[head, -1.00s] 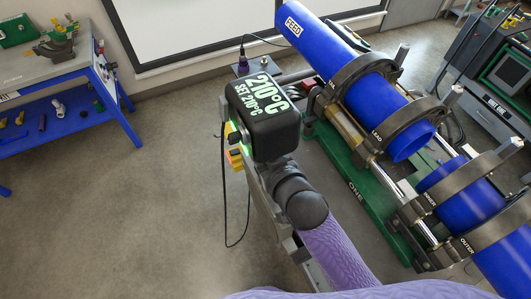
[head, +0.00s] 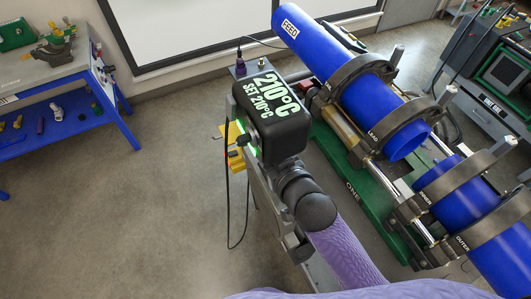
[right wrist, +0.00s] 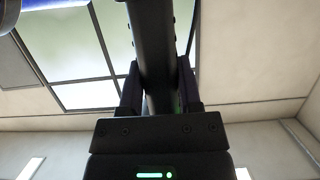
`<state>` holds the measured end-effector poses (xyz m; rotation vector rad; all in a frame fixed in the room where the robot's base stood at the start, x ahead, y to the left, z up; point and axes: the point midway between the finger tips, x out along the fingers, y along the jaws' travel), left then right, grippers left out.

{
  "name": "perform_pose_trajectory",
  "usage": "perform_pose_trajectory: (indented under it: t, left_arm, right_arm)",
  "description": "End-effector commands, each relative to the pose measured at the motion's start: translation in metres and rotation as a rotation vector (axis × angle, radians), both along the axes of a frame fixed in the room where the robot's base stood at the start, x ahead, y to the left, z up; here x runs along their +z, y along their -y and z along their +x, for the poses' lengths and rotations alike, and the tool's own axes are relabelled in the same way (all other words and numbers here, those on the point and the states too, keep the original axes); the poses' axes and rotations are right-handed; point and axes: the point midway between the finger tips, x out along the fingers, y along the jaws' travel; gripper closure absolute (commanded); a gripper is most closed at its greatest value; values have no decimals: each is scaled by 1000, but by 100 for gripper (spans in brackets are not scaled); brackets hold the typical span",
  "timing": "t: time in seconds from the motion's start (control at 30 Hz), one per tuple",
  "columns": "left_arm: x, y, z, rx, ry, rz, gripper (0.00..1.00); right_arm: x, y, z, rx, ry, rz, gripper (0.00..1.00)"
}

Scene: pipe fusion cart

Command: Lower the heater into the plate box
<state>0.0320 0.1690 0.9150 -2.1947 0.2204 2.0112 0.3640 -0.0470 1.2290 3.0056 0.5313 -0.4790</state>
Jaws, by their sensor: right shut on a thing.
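The heater (head: 272,118) has a black control head with a lit display reading 210°C, set 210°C. My right gripper is shut on a dark bar, apparently the heater's handle, which runs between its fingers in the right wrist view (right wrist: 158,85). In the head view the fingertips are hidden behind the heater head and my wrist. A narrow grey metal structure (head: 263,190) shows below and left of my wrist. I cannot tell whether it is the plate box, nor how the heater's plate sits to it. My left gripper is out of view.
Blue pipes (head: 350,80) sit in dark clamps on the green-based fusion cart (head: 345,175), close right of the heater. A yellow part (head: 234,150) and a hanging black cable are at its left. A blue bench (head: 70,95) stands far left. The floor between is clear.

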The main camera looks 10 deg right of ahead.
Motion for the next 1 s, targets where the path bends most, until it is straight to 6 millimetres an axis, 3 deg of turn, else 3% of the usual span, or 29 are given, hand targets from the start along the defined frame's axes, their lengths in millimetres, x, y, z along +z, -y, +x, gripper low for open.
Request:
perform_pose_trajectory:
  t: [0.03,1.0]
  left_arm:
    - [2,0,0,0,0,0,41]
    - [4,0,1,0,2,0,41]
  right_arm:
    - [8,2,3,1,24,6,100]
    - [2,46,20,1,24,6,100]
